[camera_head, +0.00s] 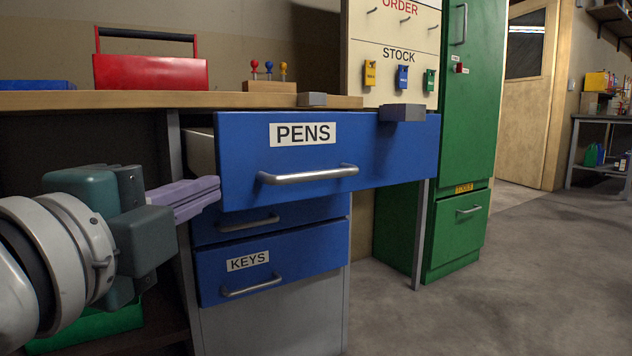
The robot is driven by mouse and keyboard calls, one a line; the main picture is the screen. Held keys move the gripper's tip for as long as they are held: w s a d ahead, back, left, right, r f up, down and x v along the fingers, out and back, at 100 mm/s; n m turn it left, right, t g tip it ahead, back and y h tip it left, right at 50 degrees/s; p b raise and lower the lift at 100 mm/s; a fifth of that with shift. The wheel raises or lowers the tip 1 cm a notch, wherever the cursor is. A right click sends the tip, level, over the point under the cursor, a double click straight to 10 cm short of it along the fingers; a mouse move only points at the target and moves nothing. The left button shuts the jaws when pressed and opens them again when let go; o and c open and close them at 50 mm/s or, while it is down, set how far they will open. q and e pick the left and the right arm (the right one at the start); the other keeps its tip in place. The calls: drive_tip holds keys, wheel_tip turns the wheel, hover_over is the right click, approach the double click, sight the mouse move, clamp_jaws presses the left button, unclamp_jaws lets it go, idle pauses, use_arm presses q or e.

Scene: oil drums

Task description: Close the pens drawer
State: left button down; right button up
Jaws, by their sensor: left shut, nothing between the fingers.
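The blue pens drawer (400,160) stands pulled out from under the workbench. Its front has a white PENS label and a metal bar handle (309,174). Part of its pale side wall (200,152) shows behind the front at left. My left gripper (216,189), with pale purple fingers, is shut and empty. Its fingertips are at the lower left edge of the drawer front, left of the handle. I cannot tell whether they touch it. My right gripper is not in view.
Below are another blue drawer (320,213) and the KEYS drawer (315,262), both further back. A grey block (402,112) shows at the pens drawer's top right edge. The workbench (60,100) carries a red toolbox (150,73). A green cabinet (470,110) stands right; floor at right is clear.

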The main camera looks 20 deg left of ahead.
sight(233, 170)
use_arm(q)
drive_tip(key=w+a+b, duration=0.1)
drive_tip(key=w, duration=0.1)
drive_tip(key=w+a, duration=0.1)
drive_tip(key=w, duration=0.1)
drive_tip(key=w+a+b, duration=0.1)
drive_tip(key=w, duration=0.2)
drive_tip(key=shift+a+f+b, duration=0.1)
drive_tip(key=shift+b, duration=0.2)
drive_tip(key=shift+w+a, duration=0.2)
drive_tip(key=shift+a, duration=0.1)
